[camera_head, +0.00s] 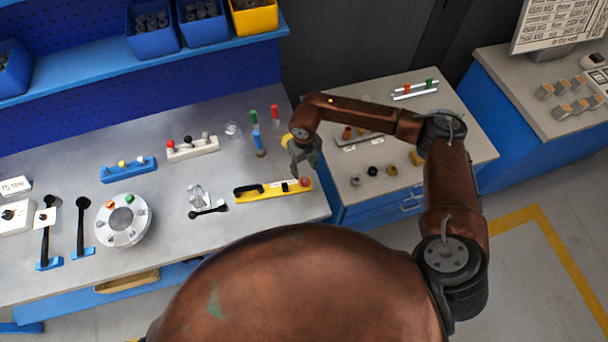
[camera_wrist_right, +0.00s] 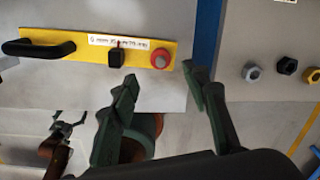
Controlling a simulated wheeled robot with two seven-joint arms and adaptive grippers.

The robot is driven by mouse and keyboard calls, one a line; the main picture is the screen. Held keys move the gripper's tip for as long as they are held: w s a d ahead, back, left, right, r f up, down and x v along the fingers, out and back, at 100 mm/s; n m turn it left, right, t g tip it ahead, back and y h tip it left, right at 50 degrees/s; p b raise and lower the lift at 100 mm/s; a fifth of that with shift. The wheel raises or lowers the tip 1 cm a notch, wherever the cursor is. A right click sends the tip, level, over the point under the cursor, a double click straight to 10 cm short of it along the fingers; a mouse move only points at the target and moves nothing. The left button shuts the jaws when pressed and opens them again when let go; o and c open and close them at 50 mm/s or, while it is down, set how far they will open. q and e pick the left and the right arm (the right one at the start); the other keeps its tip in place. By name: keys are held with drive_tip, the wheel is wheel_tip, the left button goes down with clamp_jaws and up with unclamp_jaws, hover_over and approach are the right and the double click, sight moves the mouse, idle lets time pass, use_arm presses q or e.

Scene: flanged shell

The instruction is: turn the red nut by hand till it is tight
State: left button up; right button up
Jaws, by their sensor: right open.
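The round flanged shell (camera_head: 122,222) stands on the left part of the bench in the head view. A small red piece (camera_head: 110,204), probably the red nut, sits on its far rim near a green one (camera_head: 129,198). My right gripper (camera_head: 306,168) is open and empty, far to the right of the shell, over the bench's right end. In the right wrist view its spread fingers (camera_wrist_right: 163,92) point at the yellow panel with nothing between them. A small brown and dark part (camera_wrist_right: 62,135) at lower left there looks like my left arm and gripper; its jaws are unclear.
The yellow panel (camera_head: 268,190) with a black handle and red button lies near my right gripper. A clear part with a black lever (camera_head: 203,200), a white block with knobs (camera_head: 192,148) and upright black levers (camera_head: 82,228) stand around the shell. A side table (camera_head: 395,135) holds small parts.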

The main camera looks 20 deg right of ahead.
drive_tip(key=shift+r, duration=1.7)
